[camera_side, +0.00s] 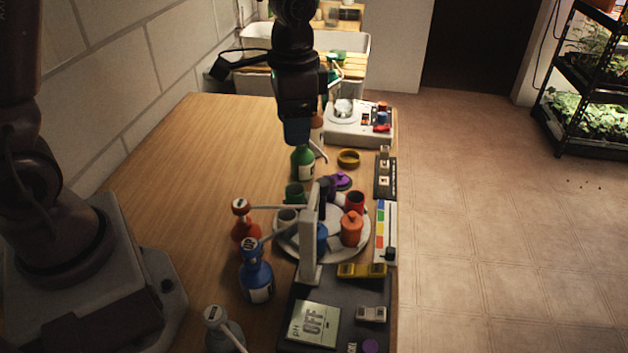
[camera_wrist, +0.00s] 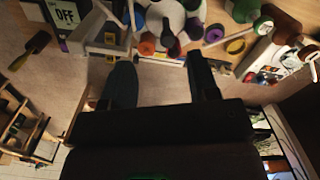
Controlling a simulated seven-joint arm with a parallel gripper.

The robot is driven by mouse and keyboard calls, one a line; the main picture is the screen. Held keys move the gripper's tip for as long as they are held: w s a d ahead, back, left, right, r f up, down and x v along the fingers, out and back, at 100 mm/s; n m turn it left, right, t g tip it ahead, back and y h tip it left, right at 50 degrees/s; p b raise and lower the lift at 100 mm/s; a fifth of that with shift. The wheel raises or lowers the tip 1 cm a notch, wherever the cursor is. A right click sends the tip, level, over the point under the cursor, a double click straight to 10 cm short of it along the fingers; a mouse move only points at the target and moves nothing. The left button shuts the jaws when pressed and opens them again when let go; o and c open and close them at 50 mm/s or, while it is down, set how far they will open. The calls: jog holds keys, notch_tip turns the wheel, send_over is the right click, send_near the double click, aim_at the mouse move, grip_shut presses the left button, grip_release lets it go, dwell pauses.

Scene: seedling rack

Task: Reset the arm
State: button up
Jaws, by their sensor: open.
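My gripper (camera_wrist: 160,78) shows in the wrist view with its two dark fingers spread apart and nothing between them. In the side view my arm hangs down from the top over the far half of the wooden table (camera_side: 170,150). Its dark lower end (camera_side: 298,130) appears in front of the green bottle (camera_side: 303,163); the fingers cannot be made out clearly there. My gripper holds nothing.
A round tray (camera_side: 290,246) carries several small coloured pots, including an orange one (camera_side: 351,229). Blue (camera_side: 256,277) and red (camera_side: 243,226) bottles stand to its left. A pH meter (camera_side: 313,323) is nearest; a white device (camera_side: 345,126) stands behind. The table's left part is clear.

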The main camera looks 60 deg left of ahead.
jog(key=s+a+r+n+t, duration=0.1)
jog(key=s+r+n+t, duration=0.1)
jog(key=s+r, duration=0.3)
jog(key=s+a+r+n+t, duration=0.1)
jog(key=s+r+n+t, duration=0.1)
jog(key=s+r, duration=0.4)
jog(key=s+t, duration=0.1)
jog(key=s, duration=0.3)
jog(key=shift+s+r+t, duration=0.2)
jog(key=shift+s+t, duration=0.15)
jog(key=shift+t, duration=0.05)
